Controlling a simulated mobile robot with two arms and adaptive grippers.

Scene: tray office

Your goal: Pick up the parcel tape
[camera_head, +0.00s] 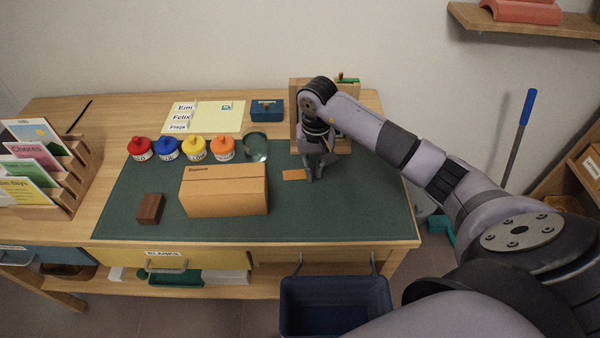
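A round, ring-like, greenish-clear object (255,147), which looks like the roll of parcel tape, stands on the green mat behind the cardboard box; I cannot be sure what it is. My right gripper (316,174) points down, low over the mat, to the right of this ring and apart from it. Its fingers look dark and small, and I cannot tell how far apart they are. A flat orange-brown piece (294,175) lies on the mat just left of the fingertips. My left gripper is out of view.
A closed cardboard box (224,191) stands mid-mat, with a brown block (150,208) to its left. Several coloured pots, including an orange one (222,148), line the back. A wooden stand (297,100) is behind my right gripper. The right part of the mat (350,210) is clear.

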